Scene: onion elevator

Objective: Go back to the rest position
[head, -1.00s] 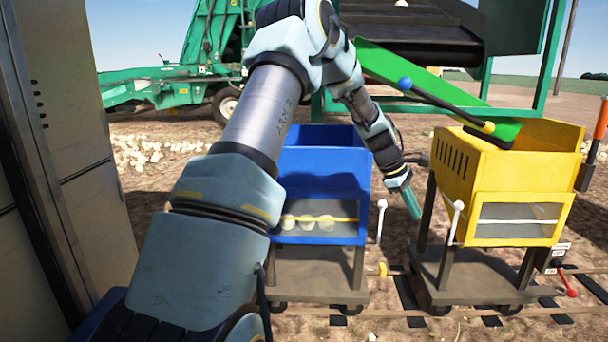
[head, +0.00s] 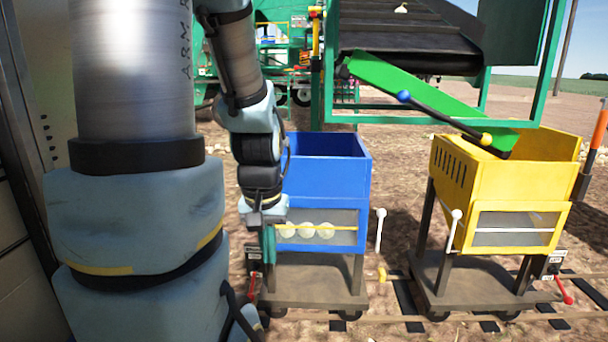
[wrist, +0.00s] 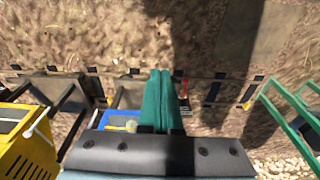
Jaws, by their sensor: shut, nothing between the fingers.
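My gripper (head: 268,246) points down at the left front of the blue cart in the head view, in front of its left edge. In the wrist view my gripper (wrist: 162,75) shows its green fingers pressed together, with nothing between them. The blue cart (head: 325,172) stands on rails, with several pale round onions (head: 305,230) behind its front window. My arm fills the left side of the head view and hides part of what is behind it.
A yellow cart (head: 505,190) stands at the right, with a green chute (head: 430,95) leading down to it from a dark conveyor (head: 410,42). White-knobbed levers (head: 380,228) and red levers (head: 563,290) stand by the carts. A metal panel (head: 30,150) rises at the far left. Open soil lies around the rails.

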